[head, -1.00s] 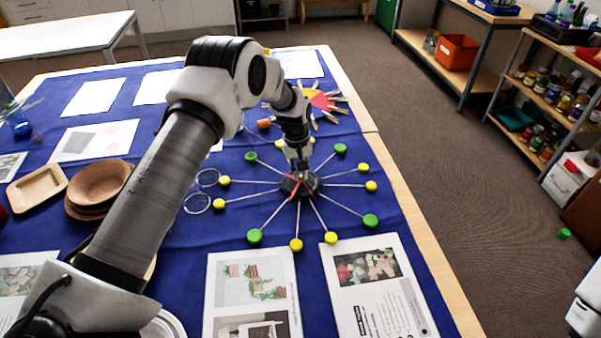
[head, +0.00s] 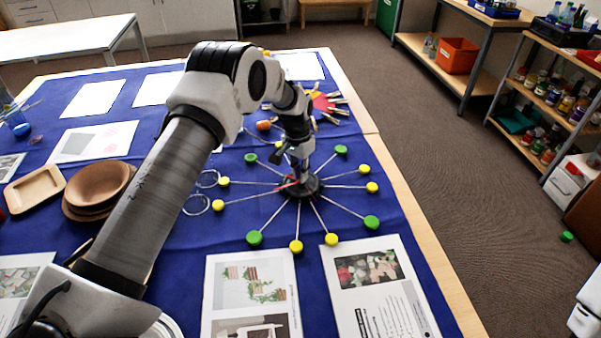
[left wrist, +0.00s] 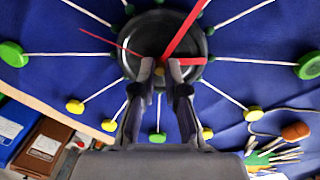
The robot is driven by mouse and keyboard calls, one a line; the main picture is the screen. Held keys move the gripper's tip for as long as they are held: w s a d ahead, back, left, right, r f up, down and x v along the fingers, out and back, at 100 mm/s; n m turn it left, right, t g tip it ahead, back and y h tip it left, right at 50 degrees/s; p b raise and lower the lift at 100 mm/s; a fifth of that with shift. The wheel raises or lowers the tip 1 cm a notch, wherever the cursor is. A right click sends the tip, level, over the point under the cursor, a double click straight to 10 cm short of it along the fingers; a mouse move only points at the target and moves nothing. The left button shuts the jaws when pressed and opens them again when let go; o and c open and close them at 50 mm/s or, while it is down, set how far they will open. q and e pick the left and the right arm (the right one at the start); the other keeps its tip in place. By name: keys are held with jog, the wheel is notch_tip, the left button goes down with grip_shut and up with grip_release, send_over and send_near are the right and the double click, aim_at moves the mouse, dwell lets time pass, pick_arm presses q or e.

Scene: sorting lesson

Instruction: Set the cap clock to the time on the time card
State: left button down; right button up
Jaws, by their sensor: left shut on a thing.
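The cap clock (head: 262,208) lies on the blue cloth: a dark round hub (head: 312,190) with white spokes ending in green and yellow caps. In the left wrist view the hub (left wrist: 135,35) carries a long red hand (left wrist: 185,28) towards the upper right, a short red hand (left wrist: 190,62) towards the right and a thin red one (left wrist: 108,44) towards the left. My left gripper (left wrist: 160,74) points down at the hub, its fingers nearly together on a red hand near the centre; the fingertips hide which one. I cannot pick out a time card for certain. My right gripper is not seen.
Two printed sheets (head: 228,268) (head: 378,285) lie in front of the clock. Brown bowls (head: 97,185) and a wooden tray (head: 35,190) stand at the left. An orange-brown knob (head: 263,125) and a colourful cutout (head: 322,101) lie behind the clock. The table's right edge (head: 425,240) is close by.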

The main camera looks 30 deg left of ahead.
aim_at(298, 180)
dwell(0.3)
pick_arm(q)
jog(key=c, duration=1.2)
grip_release()
notch_tip(298, 180, up, 12)
jog(key=shift+a, duration=0.4)
jog(key=shift+w, duration=0.1)
